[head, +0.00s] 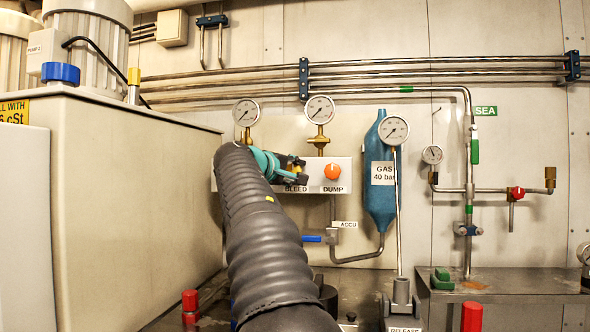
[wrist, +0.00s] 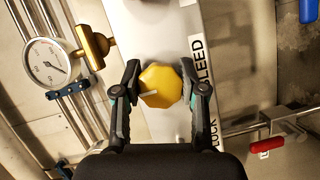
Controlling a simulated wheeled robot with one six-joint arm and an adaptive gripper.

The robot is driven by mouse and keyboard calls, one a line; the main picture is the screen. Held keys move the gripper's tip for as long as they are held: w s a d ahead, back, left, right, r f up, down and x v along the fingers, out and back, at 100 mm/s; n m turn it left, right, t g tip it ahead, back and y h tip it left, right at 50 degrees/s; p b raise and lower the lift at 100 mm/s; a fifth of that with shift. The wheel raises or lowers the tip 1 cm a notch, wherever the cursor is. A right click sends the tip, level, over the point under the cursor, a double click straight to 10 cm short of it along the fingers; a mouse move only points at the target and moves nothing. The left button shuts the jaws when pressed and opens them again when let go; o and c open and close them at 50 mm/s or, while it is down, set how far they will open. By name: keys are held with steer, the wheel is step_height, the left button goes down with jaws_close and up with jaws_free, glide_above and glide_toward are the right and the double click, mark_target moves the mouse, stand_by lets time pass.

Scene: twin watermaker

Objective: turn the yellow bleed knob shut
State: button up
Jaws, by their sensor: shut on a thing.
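The yellow bleed knob (wrist: 160,84) sits on the white panel (wrist: 168,30), beside the BLEED label (wrist: 200,62). In the wrist view it is faceted, with a pale pointer line running toward the left finger. My gripper (wrist: 160,88) has one finger on each side of the knob and is shut on it. In the head view my gripper (head: 295,172) is at the panel just above the BLEED label, and my arm and gripper cover most of the knob. Only a bit of yellow shows there.
The orange-red DUMP knob (head: 333,172) is close to the right of my gripper on the same panel. Two gauges (head: 246,112) (head: 320,109) stand above on brass fittings. A blue gas bottle (head: 380,170) hangs further right. A blue-handled valve (head: 312,239) is below.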

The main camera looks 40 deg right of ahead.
stand_by(0.4)
steer(key=o, duration=1.1)
steer(key=shift+o, duration=0.2)
steer(key=v, duration=1.2)
